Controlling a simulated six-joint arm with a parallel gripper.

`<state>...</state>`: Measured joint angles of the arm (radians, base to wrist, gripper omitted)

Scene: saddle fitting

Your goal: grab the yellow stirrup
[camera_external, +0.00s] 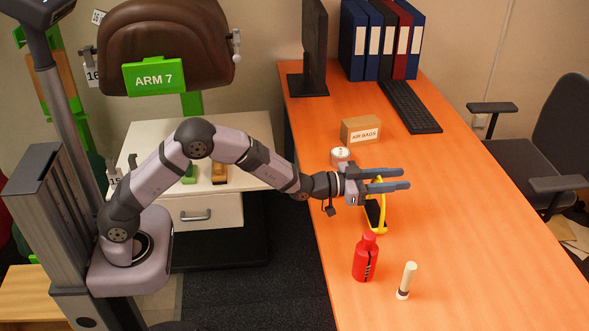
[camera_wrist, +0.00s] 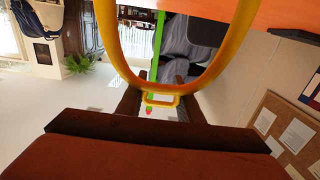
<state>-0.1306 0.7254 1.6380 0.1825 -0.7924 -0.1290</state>
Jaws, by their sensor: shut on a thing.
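The yellow stirrup (camera_external: 379,222) is at the left part of the orange table, below and between my gripper's fingers. Its yellow loop has a dark tread, and its lower end is at or just above the tabletop; I cannot tell which. My gripper (camera_external: 406,179) points right with its two grey fingers nearly level, and is shut on the stirrup's upper part, which the fingers partly hide. In the wrist view the stirrup's big yellow loop (camera_wrist: 112,45) fills the upper middle, with its small yellow end between the dark fingers.
A red bottle (camera_external: 366,258) and a cream tube (camera_external: 406,281) stand in front of the stirrup. A white round item (camera_external: 340,156) and an air bags box (camera_external: 361,130) are behind it. A keyboard (camera_external: 410,106) lies further back. The table's right side is clear.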

